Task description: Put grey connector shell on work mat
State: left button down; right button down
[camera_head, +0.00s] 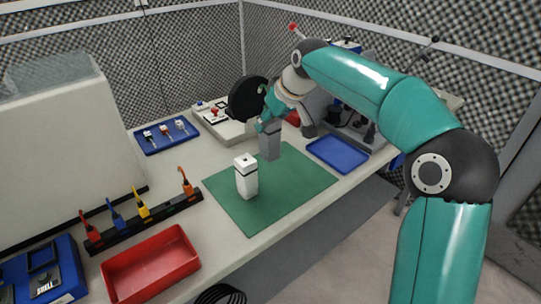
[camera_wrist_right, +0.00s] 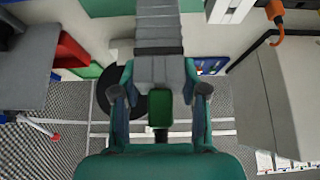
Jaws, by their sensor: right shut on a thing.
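The grey connector shell (camera_head: 270,146) is an upright grey block over the far part of the green work mat (camera_head: 285,193). My right gripper (camera_head: 269,126) is shut on its upper end. In the right wrist view the ribbed grey shell (camera_wrist_right: 158,32) sticks out from between the fingers of the right gripper (camera_wrist_right: 158,92). I cannot tell whether its lower end touches the mat. My left gripper is not in view.
A white block (camera_head: 246,179) stands upright on the mat, left of the shell. A blue tray (camera_head: 338,154) lies right of the mat and a red tray (camera_head: 150,264) at the front left. A rack (camera_head: 145,221) with coloured tools lies left. The mat's front right part is clear.

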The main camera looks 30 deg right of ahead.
aim_at(271, 147)
notch_tip(271, 147, down, 8)
jog(key=shift+f+b, duration=0.15)
jog(key=shift+b, duration=0.25)
jog(key=shift+f, duration=0.15)
jog(key=c, duration=0.6)
grip_release()
jog(key=shift+r, duration=0.2)
jog(key=shift+s+r, duration=0.2)
jog(key=shift+r, duration=0.05)
jog(key=v, duration=1.1)
jog(key=shift+r, duration=0.15)
